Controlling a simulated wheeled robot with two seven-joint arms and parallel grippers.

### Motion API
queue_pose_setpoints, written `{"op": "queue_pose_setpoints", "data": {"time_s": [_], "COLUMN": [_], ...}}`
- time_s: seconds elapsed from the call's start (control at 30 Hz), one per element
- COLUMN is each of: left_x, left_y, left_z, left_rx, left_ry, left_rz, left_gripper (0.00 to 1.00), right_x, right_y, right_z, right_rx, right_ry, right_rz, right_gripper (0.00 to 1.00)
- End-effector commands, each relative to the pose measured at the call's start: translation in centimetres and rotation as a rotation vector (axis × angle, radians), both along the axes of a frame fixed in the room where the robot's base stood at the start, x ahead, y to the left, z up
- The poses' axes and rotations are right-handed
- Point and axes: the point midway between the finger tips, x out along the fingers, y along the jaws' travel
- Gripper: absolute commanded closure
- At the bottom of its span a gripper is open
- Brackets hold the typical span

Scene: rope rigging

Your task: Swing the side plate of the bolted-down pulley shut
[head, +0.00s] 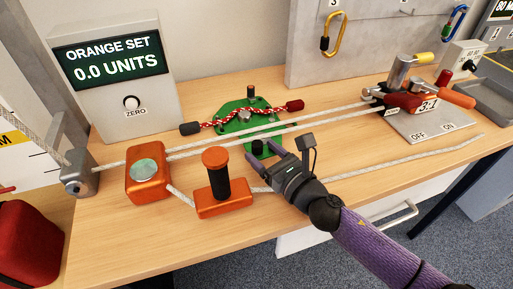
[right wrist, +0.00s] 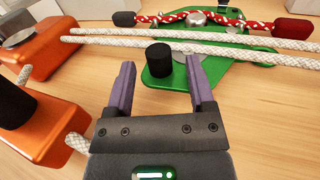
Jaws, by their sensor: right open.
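The green pulley (head: 232,124) lies on the bench, with a silver hub in its middle. A green tongue of plate reaches toward me from under the ropes, with a black knob (head: 257,147) on it. I cannot tell which green piece is the side plate. My right gripper (head: 264,154) is open and empty at that knob. In the right wrist view the black knob (right wrist: 160,59) shows between the spread purple fingers (right wrist: 160,68), apart from both. The green plate (right wrist: 240,72) extends past the right finger. My left gripper is not in view.
Two pale ropes (head: 300,121) cross the pulley toward a red 3:1 device (head: 405,101). A red-white cord (head: 265,111) lies over its far part. An orange block (head: 148,172) and an orange base with a black handle (head: 217,178) stand left. Front right bench is mostly clear.

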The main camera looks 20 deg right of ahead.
Motion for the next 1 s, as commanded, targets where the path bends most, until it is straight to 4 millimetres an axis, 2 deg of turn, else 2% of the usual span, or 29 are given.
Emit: {"op": "queue_pose_setpoints", "data": {"time_s": [0.2, 0.53, 0.83, 0.87, 1.0], "left_x": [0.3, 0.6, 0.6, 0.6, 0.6], "left_y": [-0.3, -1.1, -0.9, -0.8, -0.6], "left_z": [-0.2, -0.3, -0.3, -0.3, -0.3], "left_rx": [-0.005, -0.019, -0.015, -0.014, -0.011], "left_ry": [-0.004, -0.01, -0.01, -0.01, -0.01], "left_rz": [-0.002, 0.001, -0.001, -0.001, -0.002], "left_gripper": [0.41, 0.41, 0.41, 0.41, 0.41], "right_x": [2.1, 2.4, 2.4, 2.4, 2.4], "right_y": [0.8, 1.0, 1.0, 1.0, 0.9], "right_z": [0.0, 0.0, 0.0, 0.0, 0.0], "right_rx": [0.001, 0.001, 0.001, 0.001, 0.001], "right_ry": [-0.001, 0.0, 0.0, 0.0, 0.0], "right_rz": [0.0, 0.001, 0.001, 0.001, 0.0], "right_gripper": [0.31, 0.33, 0.96, 1.0, 1.0]}}
